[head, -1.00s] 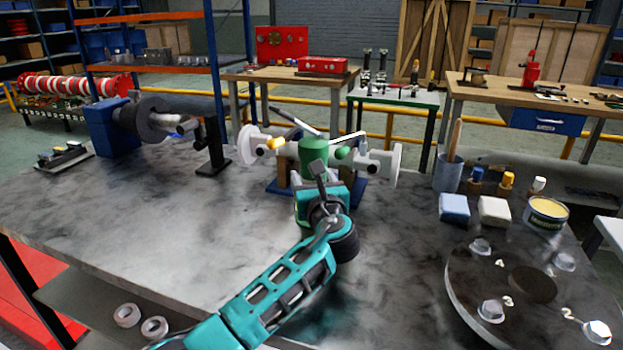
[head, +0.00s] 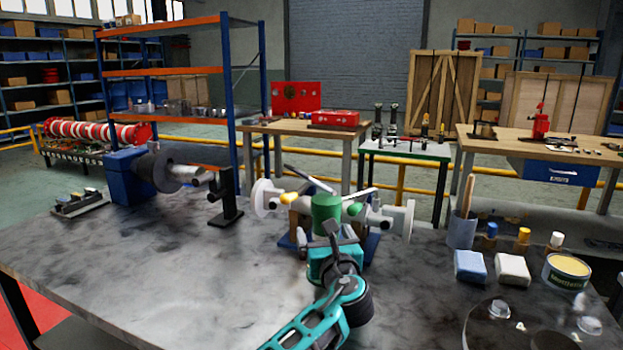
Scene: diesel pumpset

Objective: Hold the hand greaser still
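A green upright cylinder (head: 326,207), which looks like the hand greaser body, stands at the middle of the grey bench in front of a grey flanged pipe piece (head: 400,220). A long thin rod (head: 308,178) rises behind it toward the upper left. My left arm, teal and grey, comes in from the bottom. Its gripper (head: 331,232) is right at the near side of the green cylinder and overlaps its lower part. The fingertips are largely hidden, so I cannot tell whether they are closed on it. My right gripper is out of view.
A blue-based unit with a dark drum (head: 168,171) and a black stand (head: 224,200) are at left. A grey cup (head: 462,230), blue and white blocks, a tin (head: 566,272) and a round plate with bolts (head: 540,325) are at right. The bench's left middle is clear.

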